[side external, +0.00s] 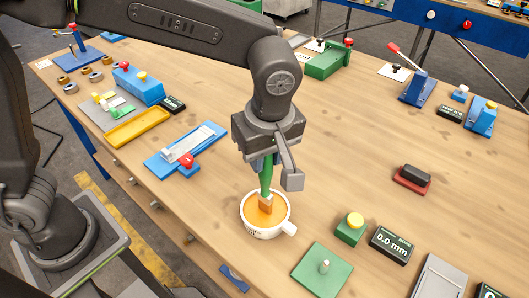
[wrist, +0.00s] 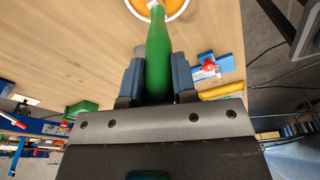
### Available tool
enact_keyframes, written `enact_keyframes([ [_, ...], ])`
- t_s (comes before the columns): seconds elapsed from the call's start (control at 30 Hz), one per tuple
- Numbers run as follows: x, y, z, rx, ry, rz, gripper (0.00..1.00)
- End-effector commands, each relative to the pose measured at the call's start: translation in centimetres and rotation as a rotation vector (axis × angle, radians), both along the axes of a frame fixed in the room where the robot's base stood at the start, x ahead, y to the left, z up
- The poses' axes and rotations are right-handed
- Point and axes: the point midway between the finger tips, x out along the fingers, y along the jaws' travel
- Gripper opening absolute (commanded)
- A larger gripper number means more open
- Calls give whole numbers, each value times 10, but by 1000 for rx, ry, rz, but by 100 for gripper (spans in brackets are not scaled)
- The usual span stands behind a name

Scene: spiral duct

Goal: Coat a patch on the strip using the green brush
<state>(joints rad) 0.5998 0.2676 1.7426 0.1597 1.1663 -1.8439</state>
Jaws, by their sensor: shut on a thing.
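The green brush (side external: 266,176) is upright in my gripper (side external: 266,160), which is shut on its handle. Its brown tip reaches down into a white cup (side external: 262,231) of orange liquid; whether it touches the liquid is hard to tell. In the wrist view the green handle (wrist: 158,60) sits between two dark blue finger pads, and the cup's rim (wrist: 180,10) shows at the top edge. A pale strip (side external: 195,141) lies on a blue fixture (side external: 160,164) with a red knob, left of my gripper. I see no clear coated patch on it.
A yellow tray (side external: 137,127) lies beyond the fixture. A green plate with a peg (side external: 322,270), a green block with a yellow button (side external: 351,229) and a gauge reading 0.0 mm (side external: 391,244) stand right of the cup. Bare wood lies between the cup and fixture.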

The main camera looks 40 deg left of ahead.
Motion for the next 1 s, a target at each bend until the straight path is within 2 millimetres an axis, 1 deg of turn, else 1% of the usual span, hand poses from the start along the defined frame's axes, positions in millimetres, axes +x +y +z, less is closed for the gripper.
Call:
enact_keyframes([
  [0.43, 0, 0, -2, 2, 3, 0, 2],
  [0.53, 0, 0, 0, 2, 3, 0, 2],
  [1.0, 0, 0, 37, 0, 0, 0, 2],
])
